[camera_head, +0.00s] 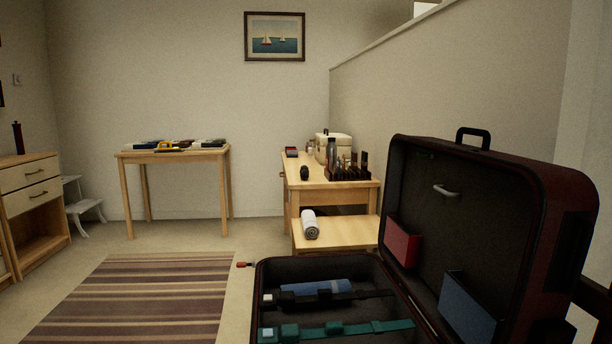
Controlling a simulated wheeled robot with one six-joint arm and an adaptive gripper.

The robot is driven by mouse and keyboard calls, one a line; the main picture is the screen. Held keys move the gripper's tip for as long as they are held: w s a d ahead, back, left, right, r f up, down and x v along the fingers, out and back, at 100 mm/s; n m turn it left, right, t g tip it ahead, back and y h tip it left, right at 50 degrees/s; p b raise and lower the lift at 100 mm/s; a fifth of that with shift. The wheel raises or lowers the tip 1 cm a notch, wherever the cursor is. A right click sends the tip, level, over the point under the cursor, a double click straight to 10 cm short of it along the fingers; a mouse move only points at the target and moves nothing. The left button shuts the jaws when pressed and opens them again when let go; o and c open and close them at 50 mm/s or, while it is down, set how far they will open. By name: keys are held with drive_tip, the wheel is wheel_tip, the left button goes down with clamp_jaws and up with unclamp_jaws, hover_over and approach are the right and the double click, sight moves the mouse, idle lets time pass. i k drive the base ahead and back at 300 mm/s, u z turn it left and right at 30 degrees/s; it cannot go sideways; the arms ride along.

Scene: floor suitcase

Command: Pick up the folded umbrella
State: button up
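An open dark suitcase (395,303) lies at the front right, its lid standing upright on the right. A blue rolled, cylinder-like thing (328,287) lies in its base, behind a dark strap; it may be the folded umbrella, but I cannot tell for certain. A dark reddish upright thing (17,138) stands on the cabinet at the far left; its kind is also unclear. My gripper is not in view.
A teal strap (340,331) crosses the suitcase base. A small red-ended thing (244,265) is just left of the suitcase. A low wooden bench (345,236) behind it bears a whitish roll (310,224). The striped rug (140,300) is clear.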

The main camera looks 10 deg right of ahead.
sight(304, 171)
drive_tip(key=u, duration=0.2)
drive_tip(key=k, duration=0.3)
drive_tip(key=u, duration=1.05)
drive_tip(key=k, duration=1.05)
drive_tip(key=u, duration=0.75)
drive_tip(key=i, duration=1.55)
drive_tip(key=z, duration=0.3)
drive_tip(key=i, duration=2.4)
drive_tip(key=z, duration=0.7)
drive_tip(key=i, duration=2)
drive_tip(key=z, duration=1.9)
drive_tip(key=i, duration=0.9)
drive_tip(key=z, duration=1.65)
drive_tip(key=i, duration=1.35)
drive_tip(key=z, duration=0.3)
